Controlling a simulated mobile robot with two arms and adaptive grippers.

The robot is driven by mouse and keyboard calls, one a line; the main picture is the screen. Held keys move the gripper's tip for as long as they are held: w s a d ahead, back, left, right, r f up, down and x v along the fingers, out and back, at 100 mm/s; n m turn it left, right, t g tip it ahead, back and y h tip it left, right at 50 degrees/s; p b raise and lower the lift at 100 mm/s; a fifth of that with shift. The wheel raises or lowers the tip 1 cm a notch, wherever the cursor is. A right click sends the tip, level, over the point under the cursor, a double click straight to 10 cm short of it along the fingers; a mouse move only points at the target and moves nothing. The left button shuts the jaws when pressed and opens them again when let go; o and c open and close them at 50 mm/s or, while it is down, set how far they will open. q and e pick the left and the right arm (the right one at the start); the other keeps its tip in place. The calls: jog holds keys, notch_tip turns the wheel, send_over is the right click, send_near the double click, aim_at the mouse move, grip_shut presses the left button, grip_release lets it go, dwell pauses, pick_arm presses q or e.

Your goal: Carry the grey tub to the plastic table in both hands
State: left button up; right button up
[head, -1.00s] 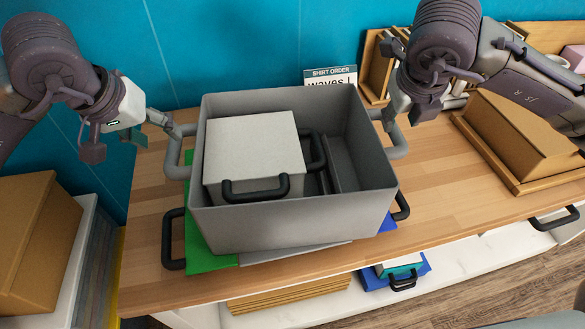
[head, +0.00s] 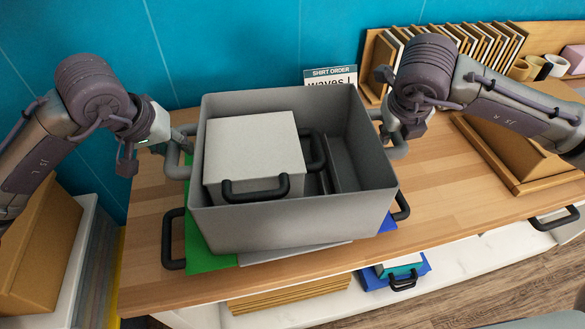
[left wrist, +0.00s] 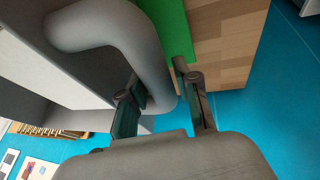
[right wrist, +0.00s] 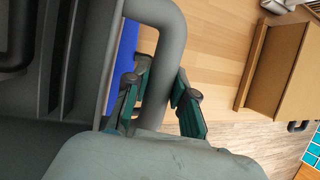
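The grey tub (head: 290,222) stands on the wooden bench top, upright, with a pale box (head: 253,150) with black handles and a dark grey piece inside. My left gripper (head: 178,146) is at the tub's left handle (head: 175,170). In the left wrist view, the open fingers (left wrist: 163,100) stand on either side of the handle (left wrist: 115,30), with a gap on one side. My right gripper (head: 391,134) is at the right handle (head: 398,151). In the right wrist view, its fingers (right wrist: 160,103) straddle the handle (right wrist: 168,50) and look open. I cannot identify the plastic table.
A green sheet (head: 203,248) and black handles show beneath the tub. A sign (head: 330,76) stands behind it. A cardboard box in a tray (head: 495,165) and a wooden rack (head: 375,60) are at right. Cardboard (head: 45,250) is at left. Bare bench (head: 440,200) lies right of the tub.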

pick_arm(q)
grip_shut()
pick_arm(e)
grip_shut()
pick_arm(q)
jog(key=shift+w+r, duration=0.1)
jog(key=shift+r, duration=0.1)
pick_arm(e)
jog(key=shift+w+r, duration=0.1)
jog(key=shift+r, duration=0.1)
